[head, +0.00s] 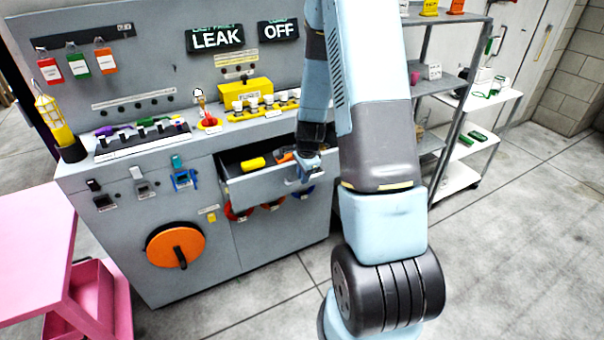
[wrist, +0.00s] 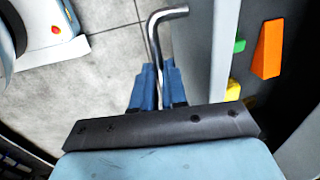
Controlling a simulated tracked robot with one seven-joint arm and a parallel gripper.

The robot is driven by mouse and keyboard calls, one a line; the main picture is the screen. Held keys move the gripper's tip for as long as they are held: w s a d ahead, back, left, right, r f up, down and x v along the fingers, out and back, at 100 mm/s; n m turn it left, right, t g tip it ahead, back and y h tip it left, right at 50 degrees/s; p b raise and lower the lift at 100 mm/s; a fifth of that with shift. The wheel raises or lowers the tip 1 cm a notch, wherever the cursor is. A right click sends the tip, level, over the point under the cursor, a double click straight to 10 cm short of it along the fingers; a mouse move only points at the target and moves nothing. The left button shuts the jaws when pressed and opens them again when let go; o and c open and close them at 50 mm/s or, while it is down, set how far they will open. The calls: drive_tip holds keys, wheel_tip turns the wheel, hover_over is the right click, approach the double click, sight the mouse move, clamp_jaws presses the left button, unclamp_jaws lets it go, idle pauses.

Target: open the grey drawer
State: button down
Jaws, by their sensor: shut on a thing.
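The grey drawer (head: 258,188) sticks out of the grey cabinet in the head view, its inside open to view. A yellow piece (head: 253,163) and an orange piece (head: 284,156) lie in it. My gripper (head: 305,172) is at the right part of the drawer front. In the wrist view, my gripper (wrist: 157,72) has its blue fingers shut on the bent metal handle (wrist: 154,36), beside the grey drawer front (wrist: 194,48). Green, orange and yellow pieces show inside the drawer there. My arm hides part of the drawer's right side in the head view.
The cabinet (head: 130,235) carries an orange round knob (head: 176,245) and several switches. Grey shelves (head: 440,85) stand at the right, behind my arm. A pink table (head: 38,240) stands at the left. The floor (head: 510,240) at the right front is clear.

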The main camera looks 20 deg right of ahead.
drive_tip(key=shift+s, duration=0.1)
drive_tip(key=c, duration=1.2)
unclamp_jaws()
drive_tip(key=shift+o, duration=0.2)
wheel_tip(320, 180, up, 13)
drive_tip(key=s, duration=0.2)
drive_tip(key=shift+s+r, duration=0.2)
drive_tip(key=shift+d, duration=0.1)
drive_tip(key=s+a+r+n+t, duration=0.1)
drive_tip(key=s+a+r+n, duration=0.3)
drive_tip(key=r, duration=0.4)
drive_tip(key=s+a+r+n+t, duration=0.1)
drive_tip(key=s+a+r+n, duration=0.2)
drive_tip(key=s+r+n, duration=0.35)
drive_tip(key=s+a+r+n+t, duration=0.1)
drive_tip(key=s+a+r+n, duration=0.2)
drive_tip(key=s+r+n, duration=0.4)
drive_tip(key=s+r, duration=0.2)
drive_tip(key=s, duration=0.4)
drive_tip(key=shift+s+r, duration=0.15)
drive_tip(key=shift+r, duration=0.05)
